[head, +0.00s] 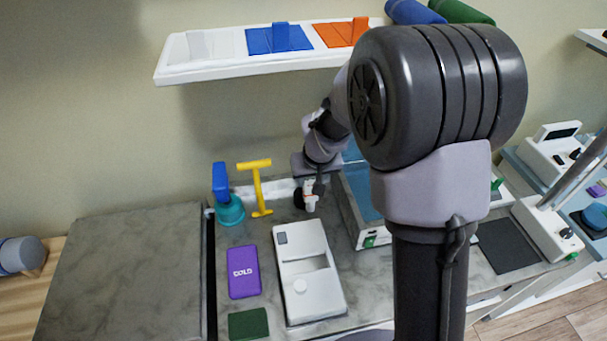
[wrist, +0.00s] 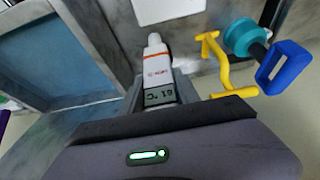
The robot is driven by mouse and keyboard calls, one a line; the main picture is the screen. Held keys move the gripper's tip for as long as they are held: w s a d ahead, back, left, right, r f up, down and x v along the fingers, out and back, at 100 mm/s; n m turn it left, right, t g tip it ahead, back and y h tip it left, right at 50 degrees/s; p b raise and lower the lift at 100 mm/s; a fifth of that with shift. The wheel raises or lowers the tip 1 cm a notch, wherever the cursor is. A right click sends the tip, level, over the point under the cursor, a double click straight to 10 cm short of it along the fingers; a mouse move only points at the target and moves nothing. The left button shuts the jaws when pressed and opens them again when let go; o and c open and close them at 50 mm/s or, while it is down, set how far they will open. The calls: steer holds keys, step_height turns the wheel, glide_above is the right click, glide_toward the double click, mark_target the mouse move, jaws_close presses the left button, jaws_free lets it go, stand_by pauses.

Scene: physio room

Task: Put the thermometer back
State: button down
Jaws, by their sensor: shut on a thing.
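The thermometer is a small white stick with an orange band and a grey display; it shows in the wrist view (wrist: 156,66) and, small, in the head view (head: 311,204). My gripper (wrist: 160,92) is shut on its display end, and the white tip points away from the jaws. In the head view my gripper (head: 309,187) is over the back of the grey counter, behind a white device (head: 318,294). This device has a small display, a recess and a round knob. I cannot tell how high the thermometer is above the counter.
A yellow T-shaped tool (head: 257,187) and a teal-and-blue plunger-like item (head: 230,211) stand left of my gripper. A purple COLD pack (head: 243,272) and a dark green pad (head: 248,323) lie nearer. A blue-topped box (head: 360,190) is close on the right. A white shelf (head: 180,74) hangs above.

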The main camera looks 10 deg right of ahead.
steer(key=w, duration=0.8)
step_height(320, 180, down, 7)
steer(key=b, duration=0.2)
steer(key=shift+w+f, duration=0.15)
steer(key=shift+w, duration=0.3)
steer(key=c, duration=0.9)
jaws_free()
